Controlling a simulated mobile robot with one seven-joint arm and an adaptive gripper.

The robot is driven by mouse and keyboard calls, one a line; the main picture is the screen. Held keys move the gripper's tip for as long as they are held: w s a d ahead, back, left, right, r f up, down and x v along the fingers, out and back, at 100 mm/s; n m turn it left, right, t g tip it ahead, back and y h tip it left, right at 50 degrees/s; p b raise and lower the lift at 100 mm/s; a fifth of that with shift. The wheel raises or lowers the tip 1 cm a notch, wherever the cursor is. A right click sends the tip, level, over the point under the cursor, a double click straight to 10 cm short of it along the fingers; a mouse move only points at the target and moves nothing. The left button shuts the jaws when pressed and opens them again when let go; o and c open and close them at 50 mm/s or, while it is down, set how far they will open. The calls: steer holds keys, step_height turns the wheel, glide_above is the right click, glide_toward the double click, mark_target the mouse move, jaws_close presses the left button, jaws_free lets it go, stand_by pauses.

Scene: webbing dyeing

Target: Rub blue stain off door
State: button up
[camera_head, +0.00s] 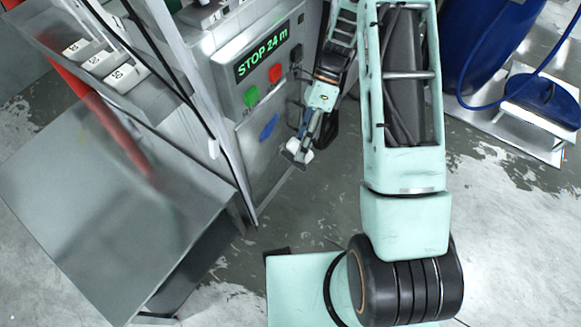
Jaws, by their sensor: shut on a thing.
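The blue stain (268,127) is a slanted blue smear on the grey metal door (262,172), below the control panel. My gripper (297,155) is just right of the door and a little lower than the stain, pointing down and to the left. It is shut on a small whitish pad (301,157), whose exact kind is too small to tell. A gap shows between the pad and the stain in the picture. Whether the pad touches the door cannot be told. Part of the pad is hidden by the fingers.
The control panel (262,65) has a green "STOP 24 m" display and green, red and black buttons. An open framed door with a white handle (213,149) stands left. A metal table (90,200) is at lower left. A blue drum (490,45) stands at upper right. Floor right of the door is clear.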

steer(key=a+f+m+t+y+b, duration=0.1)
steer(key=f+m+y+b, duration=0.1)
steer(key=f, duration=0.1)
steer(key=w+f+m+t+y+b, duration=0.1)
steer(key=f+m+t+y+b, duration=0.1)
steer(key=f+y+b, duration=0.1)
steer(key=w+a+f+m+t+y+b, duration=0.1)
steer(key=f+m+y+b, duration=0.1)
steer(key=f+m, duration=0.1)
steer(key=shift+a+f+t+b, duration=0.3)
steer(key=shift+a+f+b, duration=0.1)
steer(key=shift+f, duration=0.1)
steer(key=w+f+m+t+y+b, duration=0.2)
steer(key=w+f+m+t+b, duration=0.3)
steer(key=f+t+b, duration=0.2)
steer(key=shift+t, duration=0.3)
steer(key=shift+w+a+r+b, duration=0.1)
steer(key=shift+w+a+b, duration=0.6)
steer(key=shift+w+a, duration=1.3)
steer(key=shift+w+a, duration=0.45)
steer(key=shift+a, duration=0.4)
